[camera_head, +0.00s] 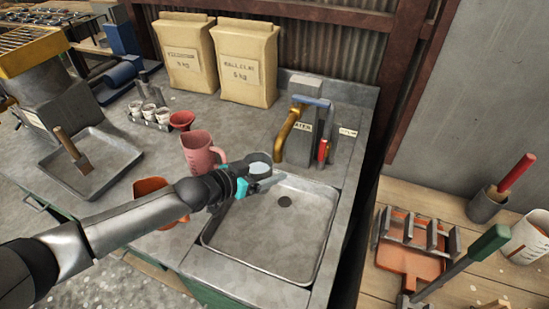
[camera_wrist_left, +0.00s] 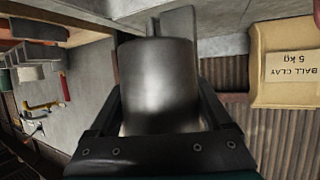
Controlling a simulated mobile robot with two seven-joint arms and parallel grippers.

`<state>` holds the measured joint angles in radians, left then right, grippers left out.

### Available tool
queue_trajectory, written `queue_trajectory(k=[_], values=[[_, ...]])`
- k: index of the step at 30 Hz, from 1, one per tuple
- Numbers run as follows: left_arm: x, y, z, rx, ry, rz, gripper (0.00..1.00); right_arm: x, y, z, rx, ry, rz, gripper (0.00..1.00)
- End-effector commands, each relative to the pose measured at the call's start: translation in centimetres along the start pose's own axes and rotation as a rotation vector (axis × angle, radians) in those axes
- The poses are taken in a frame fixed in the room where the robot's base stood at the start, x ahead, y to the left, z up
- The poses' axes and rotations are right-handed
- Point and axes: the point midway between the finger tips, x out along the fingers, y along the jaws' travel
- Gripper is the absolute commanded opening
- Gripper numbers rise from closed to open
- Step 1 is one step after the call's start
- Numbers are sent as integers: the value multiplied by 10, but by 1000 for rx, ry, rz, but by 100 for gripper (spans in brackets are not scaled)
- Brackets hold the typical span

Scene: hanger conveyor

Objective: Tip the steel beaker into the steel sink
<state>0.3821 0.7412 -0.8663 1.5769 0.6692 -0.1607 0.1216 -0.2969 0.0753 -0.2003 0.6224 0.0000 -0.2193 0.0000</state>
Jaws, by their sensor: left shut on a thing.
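The steel beaker (camera_head: 259,159) is a small grey metal cup, held over the back left corner of the steel sink (camera_head: 290,250). Its round mouth faces up in the head view, and it looks about upright. Something pale shows inside, but I cannot tell what. My left gripper (camera_head: 250,183) is shut on the beaker. In the left wrist view the beaker (camera_wrist_left: 158,85) fills the space between the two dark fingers. The sink is a shallow square basin with a dark drain, and its floor looks bare. My right gripper is not in view.
A brass tap (camera_head: 291,132) stands behind the sink. A pink jug (camera_head: 199,152) and an orange container (camera_head: 150,187) stand left of my gripper. Two clay bags (camera_head: 245,62) stand at the back. A wooden bench with tools (camera_head: 405,255) is at right.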

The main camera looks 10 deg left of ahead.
Motion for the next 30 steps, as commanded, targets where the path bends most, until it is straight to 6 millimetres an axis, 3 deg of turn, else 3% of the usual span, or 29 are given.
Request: queue_trajectory(k=[18, 24, 30], values=[[6, -10, 29, 153, -67, -68, 9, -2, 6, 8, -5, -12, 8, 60], [1, -15, 24, 302, -132, -130, 9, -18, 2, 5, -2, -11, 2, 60], [2, -16, 26, 296, -129, -126, 9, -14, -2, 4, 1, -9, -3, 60]])
